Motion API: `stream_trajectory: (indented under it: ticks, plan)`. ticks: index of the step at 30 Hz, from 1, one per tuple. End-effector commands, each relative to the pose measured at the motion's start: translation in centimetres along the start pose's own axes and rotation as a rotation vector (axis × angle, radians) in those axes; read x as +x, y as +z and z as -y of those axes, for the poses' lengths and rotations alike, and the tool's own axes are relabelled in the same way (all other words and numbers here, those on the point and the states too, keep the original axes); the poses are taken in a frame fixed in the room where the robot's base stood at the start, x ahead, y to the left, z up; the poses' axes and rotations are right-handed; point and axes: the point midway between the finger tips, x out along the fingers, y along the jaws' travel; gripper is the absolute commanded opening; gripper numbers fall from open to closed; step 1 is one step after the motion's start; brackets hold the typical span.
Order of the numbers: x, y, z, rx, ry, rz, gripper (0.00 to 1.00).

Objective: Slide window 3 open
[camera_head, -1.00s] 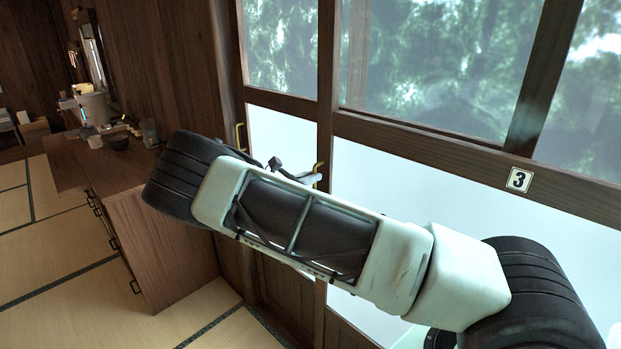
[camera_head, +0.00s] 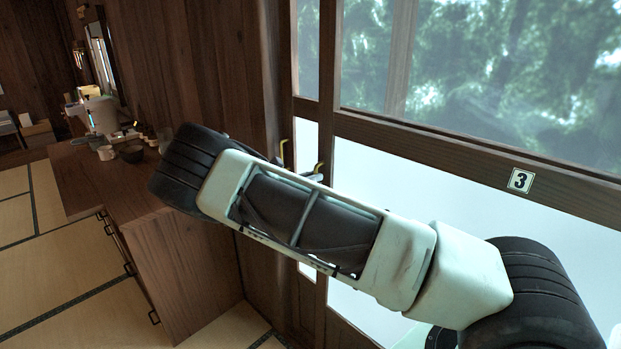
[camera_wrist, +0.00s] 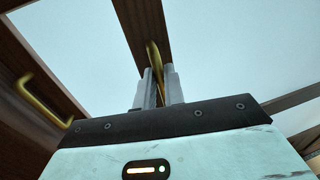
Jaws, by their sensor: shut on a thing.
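Window 3 is a large wood-framed pane with a small "3" plate (camera_head: 519,180) on its middle rail. A brass handle (camera_head: 318,170) stands on its left stile. In the wrist view, the fingers of my gripper (camera_wrist: 158,86) are shut on that handle (camera_wrist: 153,58), whose upper part shows above the fingertips. In the head view my arm hides the fingers. Only a narrow strip of the pane to the left (camera_head: 307,50) shows beside window 3's stile.
A second brass handle (camera_head: 284,152) is close to the left of the gripped one, and also shows in the wrist view (camera_wrist: 45,104). A wooden cabinet (camera_head: 185,260) with several items on top stands left of my arm. Tatami floor (camera_head: 60,285) is open at the far left.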

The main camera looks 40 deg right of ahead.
Motion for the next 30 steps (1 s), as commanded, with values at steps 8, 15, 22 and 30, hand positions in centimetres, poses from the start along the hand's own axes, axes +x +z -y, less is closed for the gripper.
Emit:
stream_trajectory:
  ticks: [8,15,22,30]
  plan:
    - [-0.1,0.0,0.0,0.0,0.001,0.0,0.0]
    - [-0.1,0.0,-0.1,0.0,0.002,0.0,0.27]
    - [0.0,0.0,0.0,0.0,0.001,0.0,0.32]
    - [-1.9,-0.2,-0.1,0.0,0.004,-0.001,0.32]
